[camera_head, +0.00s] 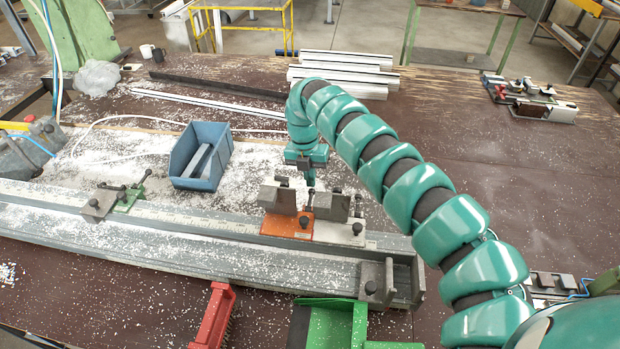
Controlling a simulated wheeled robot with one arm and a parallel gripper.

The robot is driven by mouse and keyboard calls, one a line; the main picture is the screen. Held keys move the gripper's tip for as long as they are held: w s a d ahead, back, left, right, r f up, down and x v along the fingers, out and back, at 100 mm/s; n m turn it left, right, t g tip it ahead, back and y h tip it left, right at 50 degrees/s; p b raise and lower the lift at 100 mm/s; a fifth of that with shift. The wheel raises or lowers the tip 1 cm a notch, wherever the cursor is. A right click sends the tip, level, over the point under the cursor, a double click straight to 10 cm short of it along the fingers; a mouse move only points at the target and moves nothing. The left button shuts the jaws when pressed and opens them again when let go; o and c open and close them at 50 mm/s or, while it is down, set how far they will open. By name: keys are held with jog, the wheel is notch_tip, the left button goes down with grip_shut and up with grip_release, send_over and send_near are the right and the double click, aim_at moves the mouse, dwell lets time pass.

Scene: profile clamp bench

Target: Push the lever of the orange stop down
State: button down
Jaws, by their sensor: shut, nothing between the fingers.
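The orange stop (286,226) sits on the grey profile rail, right of the middle of its length. It carries a grey metal block (277,197) and a dark round knob (304,222). My teal arm reaches in from the lower right, and my gripper (310,181) points down just above the orange stop's right side. The gripper is shut and empty. The stop's lever is small and partly hidden near the gripper tip. I cannot tell its angle or whether the gripper touches it.
A pale grey stop (338,232) stands close on the right of the orange one. A green stop (128,196) is farther left on the rail. A blue bin (201,155) stands behind the rail among white chips. A red brush (215,316) and a green dustpan (335,326) lie in front.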

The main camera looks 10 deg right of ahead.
notch_tip(320, 180, up, 17)
jog(key=w+a+b, duration=0.1)
jog(key=shift+w+a+r, duration=0.15)
jog(key=shift+w+a, duration=0.1)
jog(key=shift+w, duration=0.15)
dwell(0.4)
